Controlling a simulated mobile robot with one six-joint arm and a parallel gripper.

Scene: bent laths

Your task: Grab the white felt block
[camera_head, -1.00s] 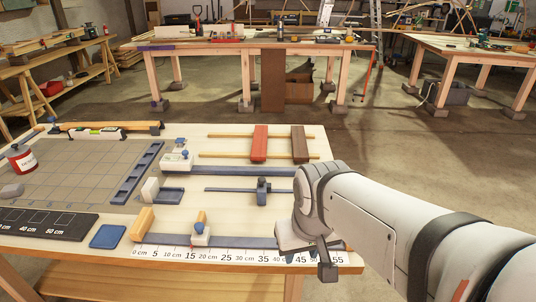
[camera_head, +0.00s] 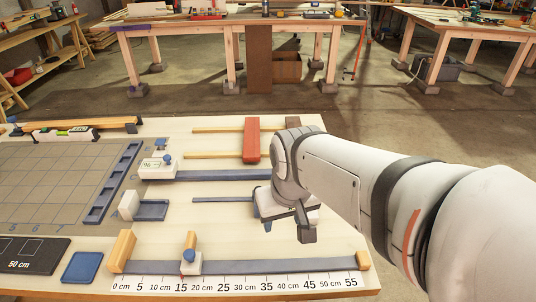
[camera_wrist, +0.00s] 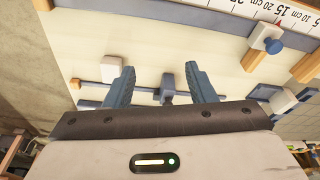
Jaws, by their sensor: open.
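A small white block (camera_head: 128,205), which looks like the felt block, stands on the table at the left end of a shallow blue tray (camera_head: 152,210). In the wrist view a white block (camera_wrist: 283,101) shows at the right beside a blue tray. My gripper (camera_wrist: 161,76) is open and empty, its two blue fingers spread above the table. A dark clamp on a thin rail (camera_wrist: 167,88) shows between and beyond the fingers.
A white stop with a blue knob (camera_head: 157,168) sits behind the block on a blue rail. A blue pad (camera_head: 82,267) and gridded mat (camera_head: 50,185) lie left. Red (camera_head: 251,140) and brown blocks are behind.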

